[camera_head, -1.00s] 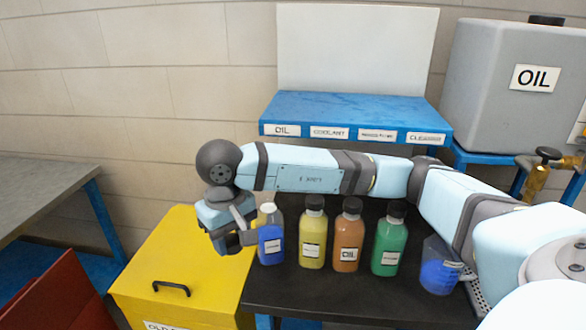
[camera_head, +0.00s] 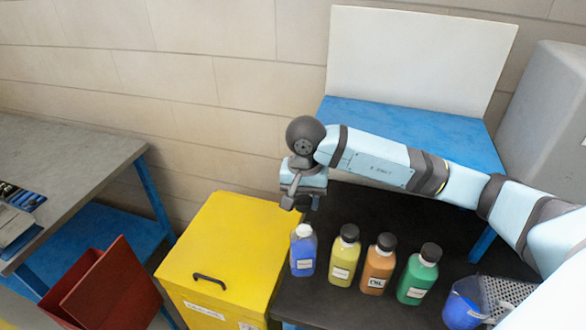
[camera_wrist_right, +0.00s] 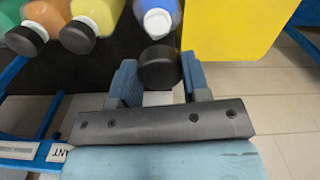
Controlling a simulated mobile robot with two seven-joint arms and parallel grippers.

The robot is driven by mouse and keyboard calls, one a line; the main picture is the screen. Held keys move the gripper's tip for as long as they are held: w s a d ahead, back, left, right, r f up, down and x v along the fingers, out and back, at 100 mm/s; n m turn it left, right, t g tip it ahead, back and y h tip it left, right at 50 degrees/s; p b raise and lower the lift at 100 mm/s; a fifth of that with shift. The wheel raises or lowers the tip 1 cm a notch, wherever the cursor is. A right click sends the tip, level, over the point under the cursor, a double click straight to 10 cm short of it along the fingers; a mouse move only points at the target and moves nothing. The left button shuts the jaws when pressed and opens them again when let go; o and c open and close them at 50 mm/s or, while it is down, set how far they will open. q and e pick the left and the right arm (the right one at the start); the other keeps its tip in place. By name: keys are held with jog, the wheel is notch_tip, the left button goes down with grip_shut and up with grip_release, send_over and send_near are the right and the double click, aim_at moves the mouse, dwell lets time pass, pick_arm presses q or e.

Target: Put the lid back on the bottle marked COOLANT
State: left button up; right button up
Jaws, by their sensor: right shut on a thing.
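The blue bottle (camera_head: 303,255) stands upright at the left end of the row on the black table, with a pale, uncapped neck on top. Its small label is too small to read here. It also shows at the top of the right wrist view (camera_wrist_right: 170,8). My right gripper (camera_head: 303,203) is above and behind this bottle in the head view. In the right wrist view my right gripper (camera_wrist_right: 158,82) is shut on a black lid (camera_wrist_right: 160,68), held between its two fingers. The lid appears apart from the bottle's neck. My left gripper is out of view.
Capped yellow (camera_head: 344,260), orange (camera_head: 378,270) and green (camera_head: 416,280) bottles stand to the right in the row. A yellow bin (camera_head: 215,250) stands left of the table. A blue shelf (camera_head: 400,125) is behind.

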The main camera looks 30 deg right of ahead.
aim_at(304, 227)
jog(key=shift+d+f, duration=0.15)
jog(key=shift+f, duration=0.05)
jog(key=shift+s+f+b, duration=0.25)
jog(key=shift+f+b, duration=0.05)
jog(key=shift+f, duration=0.1)
notch_tip(304, 227, down, 4)
jog(key=shift+w+f+b, duration=0.1)
jog(key=shift+f+b, duration=0.05)
jog(key=shift+b, duration=1)
jog(key=shift+f+b, duration=0.4)
jog(key=shift+b, duration=0.05)
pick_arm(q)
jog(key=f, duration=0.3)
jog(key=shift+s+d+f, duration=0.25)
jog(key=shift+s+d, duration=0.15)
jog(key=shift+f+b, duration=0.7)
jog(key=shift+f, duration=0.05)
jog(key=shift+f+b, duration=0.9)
pick_arm(e)
jog(key=shift+f, duration=0.15)
dwell(0.4)
jog(key=o, duration=1.4)
